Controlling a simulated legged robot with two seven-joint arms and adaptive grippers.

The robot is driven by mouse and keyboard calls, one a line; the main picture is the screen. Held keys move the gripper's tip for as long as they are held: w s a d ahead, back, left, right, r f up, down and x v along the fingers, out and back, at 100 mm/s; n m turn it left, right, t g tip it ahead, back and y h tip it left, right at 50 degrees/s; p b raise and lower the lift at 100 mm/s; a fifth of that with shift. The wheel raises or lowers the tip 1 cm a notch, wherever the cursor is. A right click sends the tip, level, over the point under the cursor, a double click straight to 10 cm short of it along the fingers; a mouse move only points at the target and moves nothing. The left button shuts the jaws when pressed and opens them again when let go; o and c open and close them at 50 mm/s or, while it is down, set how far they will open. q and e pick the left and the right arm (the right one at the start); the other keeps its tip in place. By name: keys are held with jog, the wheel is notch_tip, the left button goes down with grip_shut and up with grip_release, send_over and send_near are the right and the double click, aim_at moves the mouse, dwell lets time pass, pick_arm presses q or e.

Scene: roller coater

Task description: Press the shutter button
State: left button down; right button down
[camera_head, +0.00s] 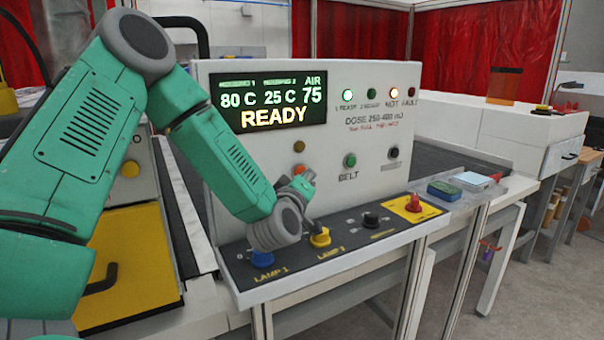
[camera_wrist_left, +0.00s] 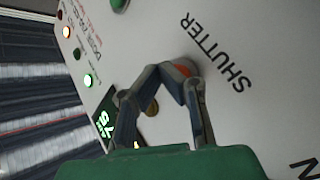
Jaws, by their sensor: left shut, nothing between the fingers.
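The shutter button (camera_wrist_left: 184,70) is a round orange button on the white panel, beside the black word SHUTTER, in the left wrist view. In the head view it is a small brownish-orange spot (camera_head: 299,169), partly hidden by my gripper. My left gripper (camera_wrist_left: 178,74) is shut and empty. Its fingertips lie over part of the button in the wrist view; I cannot tell whether they touch it. In the head view my left gripper (camera_head: 306,181) is low at the panel face, above the lamp knobs. My right gripper is not in view.
An amber button (camera_head: 299,147) sits just above, and a green BELT button (camera_head: 350,160) to the right. The lit display (camera_head: 268,99) reads READY.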

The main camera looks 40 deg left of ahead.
pick_arm(q)
jog(key=shift+w+a, duration=0.15)
jog(key=shift+a, duration=0.35)
dwell(0.8)
jog(key=shift+d, duration=0.1)
jog(key=shift+s+d, duration=0.25)
jog(key=shift+d, duration=0.45)
jog(key=d, duration=0.2)
jog(key=s+d+b, duration=0.1)
jog(key=d, duration=0.2)
jog(key=shift+s, duration=0.2)
jog(key=shift+a, duration=0.1)
dwell(0.8)
